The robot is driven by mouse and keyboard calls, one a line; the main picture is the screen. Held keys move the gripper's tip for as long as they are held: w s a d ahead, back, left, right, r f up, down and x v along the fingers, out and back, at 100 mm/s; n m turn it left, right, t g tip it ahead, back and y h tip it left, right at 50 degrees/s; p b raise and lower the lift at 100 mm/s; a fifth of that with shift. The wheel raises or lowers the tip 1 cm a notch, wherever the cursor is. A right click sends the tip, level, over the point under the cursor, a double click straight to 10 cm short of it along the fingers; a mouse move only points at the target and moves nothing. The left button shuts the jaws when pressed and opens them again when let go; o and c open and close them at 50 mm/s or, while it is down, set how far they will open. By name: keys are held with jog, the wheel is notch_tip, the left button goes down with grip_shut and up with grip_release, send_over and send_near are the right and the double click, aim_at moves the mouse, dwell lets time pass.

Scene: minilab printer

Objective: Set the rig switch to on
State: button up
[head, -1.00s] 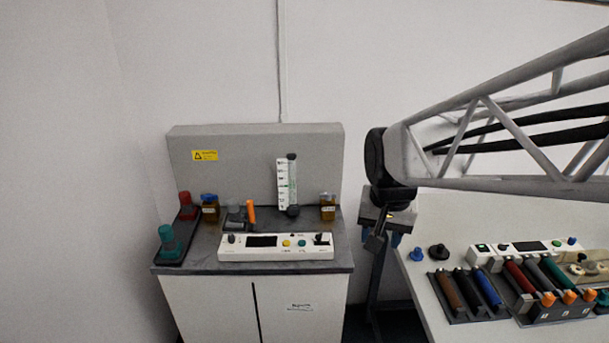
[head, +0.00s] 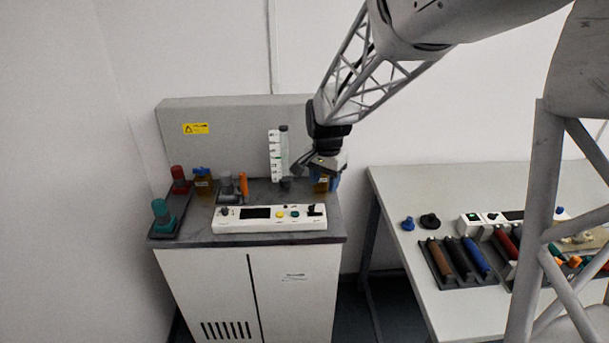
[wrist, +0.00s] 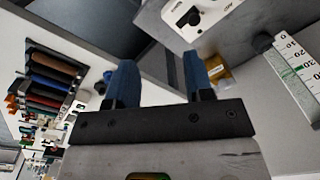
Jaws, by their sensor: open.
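The white control panel (head: 268,226) lies along the front of the grey cabinet top, with a dark display, a knob at its left, coloured buttons and a black switch (head: 315,210) at its right end. One end of this panel also shows at the top of the wrist view (wrist: 210,10), with a black switch or knob (wrist: 190,17) on it. Which way the switch is set is too small to tell. My gripper (head: 328,182) is open and empty, above and behind the panel's right end. Its blue fingers (wrist: 158,65) point toward the panel's side in the wrist view, apart from it.
An amber bottle (head: 320,187) stands close behind my gripper, partly hidden. A graduated column (head: 275,155) stands left of it. Another amber bottle (head: 203,182), an orange-handled tool (head: 244,186) and a dark tray (head: 172,222) are further left. A white table (head: 400,260) with several rollers is right.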

jog(key=m, duration=0.1)
send_over(312, 207)
notch_tip(312, 207, down, 6)
jog(key=shift+w+a+r, duration=0.1)
jog(key=shift+r, duration=0.15)
jog(key=shift+f, duration=0.15)
jog(key=shift+f, duration=3.75)
grip_shut()
